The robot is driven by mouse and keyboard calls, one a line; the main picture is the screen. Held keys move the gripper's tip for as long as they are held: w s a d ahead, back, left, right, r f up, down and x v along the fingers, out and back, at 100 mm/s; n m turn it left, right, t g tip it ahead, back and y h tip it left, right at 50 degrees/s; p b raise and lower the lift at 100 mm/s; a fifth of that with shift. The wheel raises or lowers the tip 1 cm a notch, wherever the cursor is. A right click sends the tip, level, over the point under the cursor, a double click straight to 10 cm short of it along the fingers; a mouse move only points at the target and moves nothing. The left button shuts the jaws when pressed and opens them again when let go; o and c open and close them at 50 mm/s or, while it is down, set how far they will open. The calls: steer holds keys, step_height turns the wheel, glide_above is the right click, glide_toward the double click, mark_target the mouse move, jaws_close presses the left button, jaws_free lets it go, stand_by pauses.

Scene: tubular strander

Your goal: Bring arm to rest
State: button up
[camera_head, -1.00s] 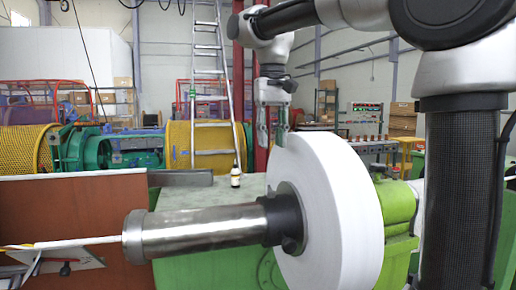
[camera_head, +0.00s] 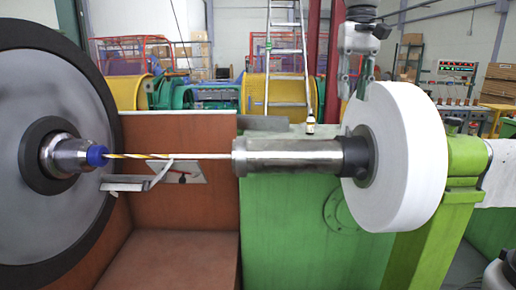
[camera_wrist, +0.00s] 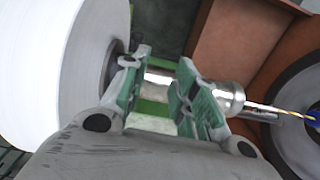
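My gripper (camera_head: 356,78) hangs fingers-down at the top right in the head view, by the upper left edge of a white disc-shaped roll (camera_head: 420,160). In the wrist view my gripper (camera_wrist: 160,95) shows two green-lined fingers spread apart with nothing between them. The white roll (camera_wrist: 55,70) is close on the left there. Whether a fingertip touches the roll cannot be told. Most of my arm is out of the head view.
A metal shaft (camera_head: 290,157) runs left from the roll towards a large grey wheel (camera_head: 45,170), with a yellow-striped strand between. A ladder (camera_head: 286,60) rises behind.

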steer(key=s+d+f+t, duration=0.2)
steer(key=s+d+f, duration=0.5)
steer(key=s, duration=0.3)
steer(key=s+d+f+t, duration=0.2)
steer(key=s+d+f, duration=0.5)
steer(key=s+f, duration=0.3)
steer(key=shift+d+f, duration=0.15)
steer(key=shift+f, duration=0.05)
